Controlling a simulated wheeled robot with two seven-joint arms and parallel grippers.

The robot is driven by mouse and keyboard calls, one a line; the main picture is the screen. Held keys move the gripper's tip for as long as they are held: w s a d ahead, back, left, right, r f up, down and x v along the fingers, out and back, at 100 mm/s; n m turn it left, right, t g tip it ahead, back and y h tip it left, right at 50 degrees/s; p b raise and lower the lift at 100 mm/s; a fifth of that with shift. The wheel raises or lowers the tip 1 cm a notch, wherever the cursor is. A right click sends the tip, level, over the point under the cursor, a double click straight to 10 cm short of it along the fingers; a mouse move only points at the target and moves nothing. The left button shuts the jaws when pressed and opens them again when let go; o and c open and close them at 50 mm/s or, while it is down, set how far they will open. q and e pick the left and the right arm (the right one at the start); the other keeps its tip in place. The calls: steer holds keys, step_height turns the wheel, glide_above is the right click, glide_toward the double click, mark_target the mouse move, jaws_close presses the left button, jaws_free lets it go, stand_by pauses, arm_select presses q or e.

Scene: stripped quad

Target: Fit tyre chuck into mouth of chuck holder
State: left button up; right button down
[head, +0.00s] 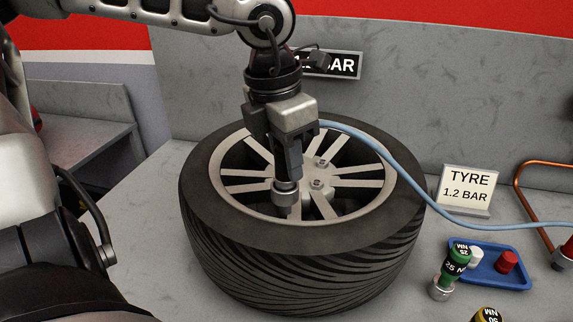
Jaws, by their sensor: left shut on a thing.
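My left gripper (287,172) comes down from the top and points at the wheel. It is shut on the tyre chuck (286,197), a grey metal cylinder with a narrower tip below the fingers. The chuck is over the spokes near the wheel's middle; I cannot tell whether it touches them. A light blue hose (385,155) runs from beside the gripper to the right edge. I cannot make out a chuck holder for certain. My right gripper is not in view.
The black tyre (300,270) with its silver rim lies flat on the grey bench. At right are a TYRE 1.2 BAR sign (468,187), a copper tube (522,185), a blue tray (495,272) with red and white caps, and a green-topped tool (455,262). A grey back wall stands behind.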

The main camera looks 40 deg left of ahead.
arm_select(q)
steer(key=s+d+r+b, duration=0.1)
steer(key=s+d+r, duration=0.3)
steer(key=d+r, duration=0.7)
steer(key=shift+d+r+b, duration=0.15)
steer(key=shift+d+b, duration=0.2)
steer(key=shift+d, duration=0.9)
